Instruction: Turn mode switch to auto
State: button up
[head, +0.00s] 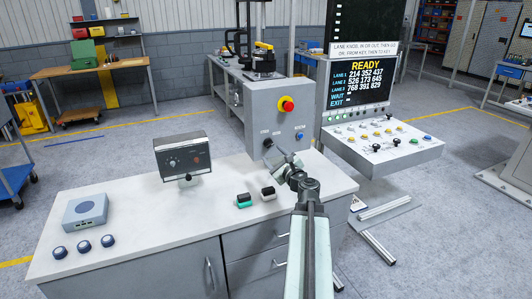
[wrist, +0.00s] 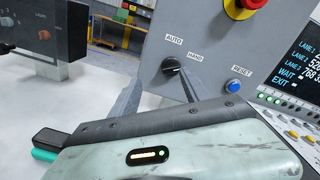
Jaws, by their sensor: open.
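The mode switch is a small black knob on the front of the grey control box (head: 262,122), between the labels AUTO on the left and HAND on the right. In the wrist view the knob (wrist: 171,65) shows at the tips of my gripper (wrist: 162,78). My gripper also shows in the head view (head: 276,157), just in front of and below the knob. Its fingers are apart, one on each side of the knob in the picture. Whether they touch it is unclear. The fingers partly cover the knob, so I cannot tell which label it points to.
A red emergency button (head: 287,104) on yellow sits above the switch and a blue RESET button (head: 299,136) to its right. A grey meter box (head: 182,157) stands left on the white bench (head: 130,215). A button console (head: 385,142) stands right.

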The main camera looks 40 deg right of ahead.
aim_at(270, 146)
jog(key=shift+m+h, duration=0.3)
jog(key=w+d, duration=0.1)
jog(key=w, duration=0.1)
jog(key=w+d, duration=0.3)
jog(key=w, duration=0.1)
jog(key=shift+d+r, duration=0.1)
jog(key=shift+d, duration=0.1)
jog(key=shift+c, duration=0.3)
